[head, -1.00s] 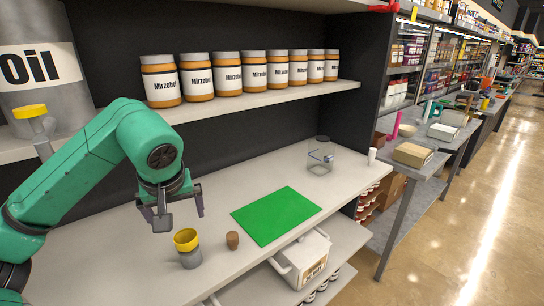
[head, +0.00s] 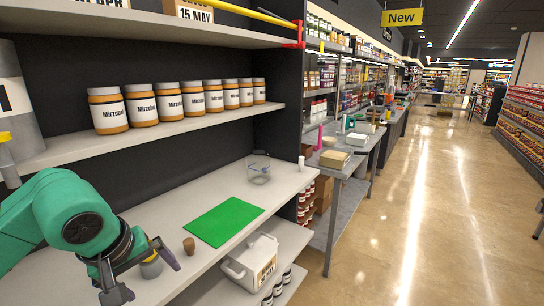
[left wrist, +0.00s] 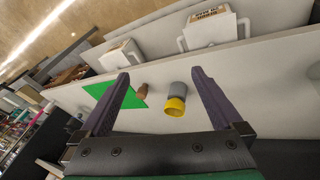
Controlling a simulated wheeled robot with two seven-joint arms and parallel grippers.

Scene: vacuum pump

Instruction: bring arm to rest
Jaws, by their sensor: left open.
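My left gripper (head: 146,272) is at the lower left of the head view, on its green arm, above the white counter. Its two dark fingers are spread apart and nothing is between them. The fingers also show in the left wrist view (left wrist: 160,88), wide apart. A grey jar with a yellow top (left wrist: 175,104) stands on the counter beyond the fingers; in the head view (head: 151,266) it is partly hidden behind my gripper. A small brown cork-like piece (head: 189,245) stands beside it. My right gripper is not in view.
A green mat (head: 224,221) lies on the counter (head: 175,215), with a clear glass container (head: 259,172) behind it. Several labelled jars (head: 190,101) line the shelf above. A white bin (head: 250,262) sits on the lower shelf. A wide aisle floor (head: 420,210) is open at right.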

